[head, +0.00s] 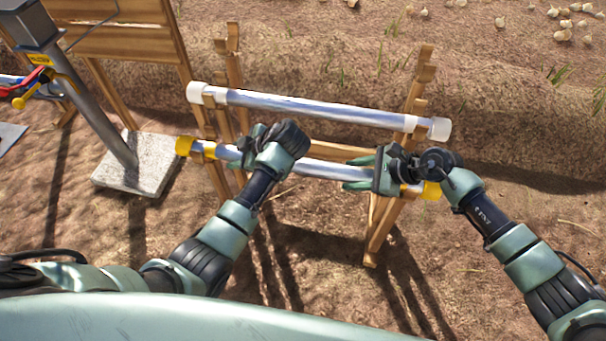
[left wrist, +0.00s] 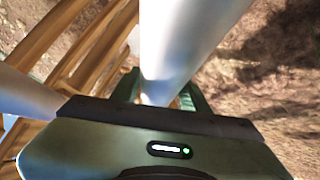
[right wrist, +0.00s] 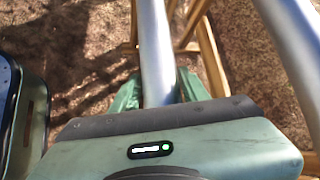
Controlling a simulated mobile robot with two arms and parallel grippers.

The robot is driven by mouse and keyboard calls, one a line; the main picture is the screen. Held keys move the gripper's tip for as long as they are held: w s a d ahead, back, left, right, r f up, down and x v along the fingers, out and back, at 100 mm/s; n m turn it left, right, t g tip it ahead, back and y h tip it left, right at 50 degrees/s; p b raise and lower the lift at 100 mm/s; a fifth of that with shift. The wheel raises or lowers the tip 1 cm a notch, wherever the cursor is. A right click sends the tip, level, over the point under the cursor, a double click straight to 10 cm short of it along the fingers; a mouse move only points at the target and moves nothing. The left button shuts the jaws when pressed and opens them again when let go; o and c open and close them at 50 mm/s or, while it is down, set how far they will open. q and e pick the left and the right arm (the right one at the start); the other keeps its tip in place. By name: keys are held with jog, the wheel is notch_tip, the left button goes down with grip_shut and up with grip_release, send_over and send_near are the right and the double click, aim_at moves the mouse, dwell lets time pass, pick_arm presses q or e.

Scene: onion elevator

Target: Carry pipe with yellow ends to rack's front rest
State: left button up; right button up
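The pipe with yellow ends (head: 318,169) is a grey metal tube lying crosswise at the front of the wooden rack (head: 382,222). Its left yellow end (head: 184,146) and right yellow end (head: 432,190) stick out past the rack's uprights. My left gripper (head: 250,152) is around the pipe left of its middle; the pipe (left wrist: 168,85) runs between its green fingers. My right gripper (head: 366,172) is around it near the right end, fingers (right wrist: 158,92) on both sides of the tube. Both look closed on it. I cannot tell whether the pipe touches the front rest.
A second pipe with white ends (head: 315,109) lies on the rack behind and above. A grey post on a concrete block (head: 138,164) and a wooden board (head: 120,42) stand at the left. Onions (head: 565,24) lie on the soil at the back right. The ground in front is bare.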

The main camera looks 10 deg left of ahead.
pick_arm(q)
jog(key=shift+o, duration=0.6)
jog(key=shift+r, duration=0.15)
pick_arm(e)
jog(key=shift+o, duration=0.6)
jog(key=shift+r, duration=0.1)
pick_arm(q)
jog(key=v, duration=0.7)
jog(key=shift+d, duration=0.1)
jog(key=shift+r, duration=0.15)
pick_arm(e)
jog(key=shift+d+r, duration=0.2)
jog(key=shift+d, duration=0.1)
jog(key=v, duration=1.1)
jog(key=shift+r, duration=0.2)
pick_arm(q)
jog(key=shift+d, duration=0.1)
pick_arm(e)
jog(key=shift+s+d, duration=0.1)
